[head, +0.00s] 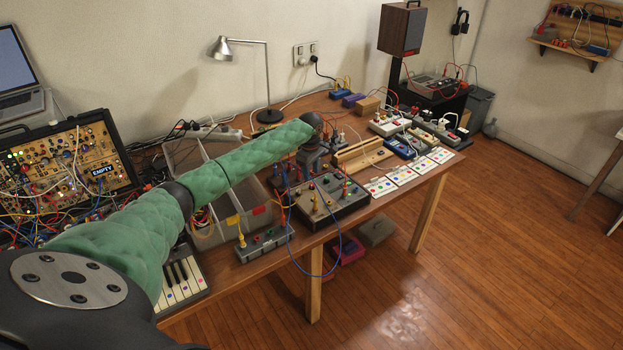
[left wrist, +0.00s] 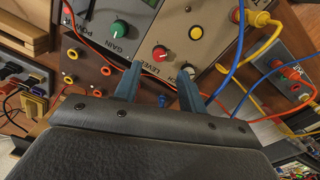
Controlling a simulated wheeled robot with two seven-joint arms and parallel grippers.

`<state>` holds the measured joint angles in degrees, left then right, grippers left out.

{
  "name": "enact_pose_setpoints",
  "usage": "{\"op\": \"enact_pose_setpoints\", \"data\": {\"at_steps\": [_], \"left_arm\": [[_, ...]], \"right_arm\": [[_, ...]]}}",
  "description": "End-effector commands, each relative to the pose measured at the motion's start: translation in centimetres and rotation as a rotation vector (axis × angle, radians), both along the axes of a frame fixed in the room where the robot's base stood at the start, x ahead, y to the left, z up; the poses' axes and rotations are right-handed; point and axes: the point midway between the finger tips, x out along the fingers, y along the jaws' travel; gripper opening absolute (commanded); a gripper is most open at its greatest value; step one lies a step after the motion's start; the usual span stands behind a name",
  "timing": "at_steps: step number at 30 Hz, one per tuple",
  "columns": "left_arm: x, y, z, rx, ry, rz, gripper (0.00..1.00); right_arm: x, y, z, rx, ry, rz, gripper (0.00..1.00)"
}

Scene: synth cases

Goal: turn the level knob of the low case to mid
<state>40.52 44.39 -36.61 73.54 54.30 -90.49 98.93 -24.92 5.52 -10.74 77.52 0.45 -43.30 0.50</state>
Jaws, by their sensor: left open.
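I cannot tell whether the fingers touch the panel. The red knob's setting is too small to read. In the head view, my left gripper (head: 309,165) hangs over the dark case with knobs (head: 350,208). My right gripper is out of view.
Blue, yellow and orange cables run close to the fingers. A small grey box (head: 262,246) and a grey bin (head: 254,220) stand left of the case. A wooden rack (head: 362,156) and white cards (head: 402,175) lie to the right. A lamp (head: 268,116) stands behind.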

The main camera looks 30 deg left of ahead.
Motion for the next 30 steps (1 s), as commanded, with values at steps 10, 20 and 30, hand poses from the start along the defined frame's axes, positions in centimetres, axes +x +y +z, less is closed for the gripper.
{"op": "enact_pose_setpoints", "data": {"at_steps": [10, 20, 30], "left_arm": [[0.1, 0.0, -4.4, 0.000, 0.002, 0.002, 0.41], [0.2, 0.0, -5.4, 0.000, 0.001, 0.000, 0.41], [0.2, 0.0, -5.4, 0.000, 0.001, 0.000, 0.00]], "right_arm": [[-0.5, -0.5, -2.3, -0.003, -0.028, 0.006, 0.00], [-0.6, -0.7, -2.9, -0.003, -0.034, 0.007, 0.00], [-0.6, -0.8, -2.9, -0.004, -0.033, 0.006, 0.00]]}}
